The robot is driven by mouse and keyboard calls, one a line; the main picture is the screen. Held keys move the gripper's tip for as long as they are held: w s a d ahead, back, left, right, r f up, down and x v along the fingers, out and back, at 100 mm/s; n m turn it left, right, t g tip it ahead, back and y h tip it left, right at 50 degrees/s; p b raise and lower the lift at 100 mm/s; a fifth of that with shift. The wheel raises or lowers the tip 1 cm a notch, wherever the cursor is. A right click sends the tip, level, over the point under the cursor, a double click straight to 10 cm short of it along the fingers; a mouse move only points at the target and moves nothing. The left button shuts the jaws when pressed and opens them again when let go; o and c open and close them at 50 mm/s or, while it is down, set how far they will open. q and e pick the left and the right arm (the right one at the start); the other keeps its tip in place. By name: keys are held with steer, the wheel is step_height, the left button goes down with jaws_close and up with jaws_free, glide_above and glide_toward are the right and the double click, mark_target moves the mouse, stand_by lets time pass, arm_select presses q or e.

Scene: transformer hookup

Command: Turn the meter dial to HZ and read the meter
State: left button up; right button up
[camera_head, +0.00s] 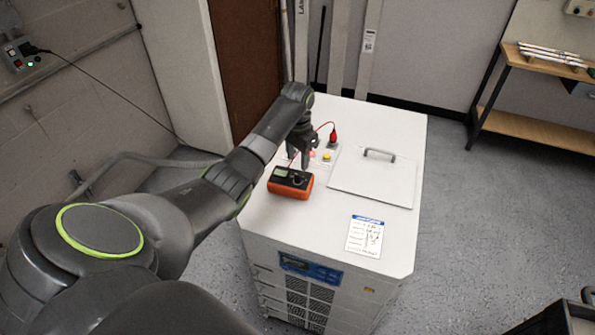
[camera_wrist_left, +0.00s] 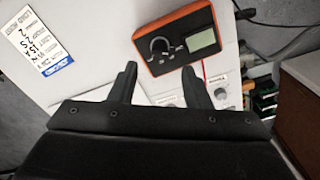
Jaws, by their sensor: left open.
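The orange and black meter (camera_head: 290,184) lies on the white cabinet top (camera_head: 290,222), near its left edge. In the left wrist view the meter (camera_wrist_left: 187,22) shows a round dial (camera_wrist_left: 160,47) and a pale screen (camera_wrist_left: 201,39). The dial marks and any reading are too small to make out. My left gripper (camera_head: 300,158) is above the cabinet just behind the meter, pointing down. In the wrist view its two fingers (camera_wrist_left: 158,82) are spread with nothing between them, and the dial appears just beyond the gap, apart from them. My right gripper is out of view.
A red plug (camera_head: 333,137) with a red lead and a yellow button (camera_head: 326,156) are close to my left gripper. A panel with a grey handle (camera_head: 380,153) lies to the right. A written label sheet (camera_head: 365,236) is near the front. A wooden bench (camera_head: 540,130) stands at right.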

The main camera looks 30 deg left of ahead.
mark_target(298, 175)
arm_select(q)
step_height(298, 175, down, 6)
steer(key=shift+f, duration=0.25)
jaws_close()
stand_by(0.3)
